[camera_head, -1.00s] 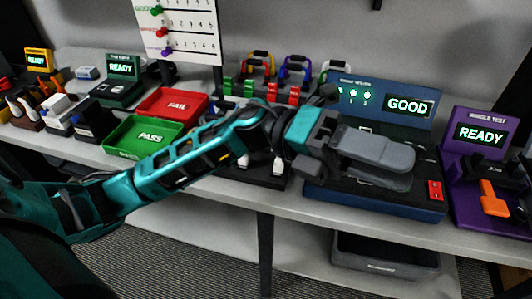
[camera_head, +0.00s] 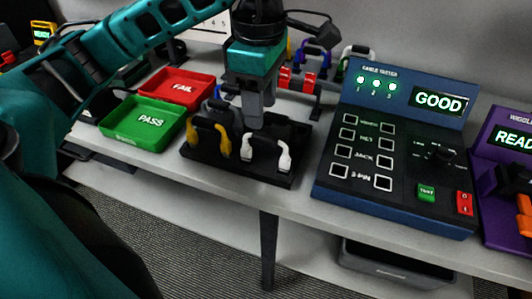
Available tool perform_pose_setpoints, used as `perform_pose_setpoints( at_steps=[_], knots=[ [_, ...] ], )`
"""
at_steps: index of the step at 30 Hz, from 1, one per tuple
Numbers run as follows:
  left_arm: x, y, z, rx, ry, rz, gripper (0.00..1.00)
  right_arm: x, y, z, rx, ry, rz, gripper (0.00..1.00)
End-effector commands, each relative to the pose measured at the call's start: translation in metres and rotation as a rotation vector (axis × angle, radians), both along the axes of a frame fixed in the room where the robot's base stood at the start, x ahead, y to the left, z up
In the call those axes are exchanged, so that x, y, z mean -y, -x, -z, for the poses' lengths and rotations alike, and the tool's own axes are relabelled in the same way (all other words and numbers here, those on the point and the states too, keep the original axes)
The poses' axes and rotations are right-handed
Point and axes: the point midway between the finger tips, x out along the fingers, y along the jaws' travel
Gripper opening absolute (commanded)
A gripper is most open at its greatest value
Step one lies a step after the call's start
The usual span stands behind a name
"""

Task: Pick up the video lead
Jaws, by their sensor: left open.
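A black holder (camera_head: 190,157) stands on the bench with several short leads in it. One lead has yellow ends (camera_head: 222,143) at the front left. Another has white ends (camera_head: 284,158) at the front right. A lead with grey-blue parts shows behind the yellow one, partly hidden. I cannot tell from markings which is the video lead. My left gripper (camera_head: 254,118) points down over the holder, just behind the white-ended lead. It is open, and its fingers look close together from this side. Whether it touches a lead is unclear. My right gripper is out of view.
A blue cable tester (camera_head: 400,192) reading GOOD stands right of the holder, its sockets empty. Green PASS (camera_head: 118,130) and red FAIL (camera_head: 155,82) trays are on the left. A purple station (camera_head: 488,205) stands far right. A rack of coloured leads is behind.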

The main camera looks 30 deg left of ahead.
Motion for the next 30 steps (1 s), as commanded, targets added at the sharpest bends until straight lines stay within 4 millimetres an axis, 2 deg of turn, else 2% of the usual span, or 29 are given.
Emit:
perform_pose_setpoints(
  at_steps=[1,3,7,14,21,25,30],
  knots=[
    [0.001,0.001,0.013,-0.004,0.003,0.001,0.49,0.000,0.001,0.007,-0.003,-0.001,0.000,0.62],
    [0.001,0.001,0.024,-0.005,0.003,0.000,0.49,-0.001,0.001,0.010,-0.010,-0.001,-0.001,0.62],
    [0.000,0.000,0.040,-0.004,0.002,0.000,0.49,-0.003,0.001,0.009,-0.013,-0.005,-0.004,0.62],
    [0.001,-0.001,0.055,-0.004,0.003,0.000,0.49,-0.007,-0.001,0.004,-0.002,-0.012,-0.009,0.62],
    [0.003,-0.006,0.091,-0.005,0.003,0.000,0.49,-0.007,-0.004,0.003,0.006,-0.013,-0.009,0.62],
    [0.003,-0.007,0.099,-0.002,0.004,0.000,0.49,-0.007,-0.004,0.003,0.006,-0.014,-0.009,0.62],
    [0.003,-0.007,0.099,-0.001,0.003,0.000,0.49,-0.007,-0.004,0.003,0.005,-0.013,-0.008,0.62]
  ],
)
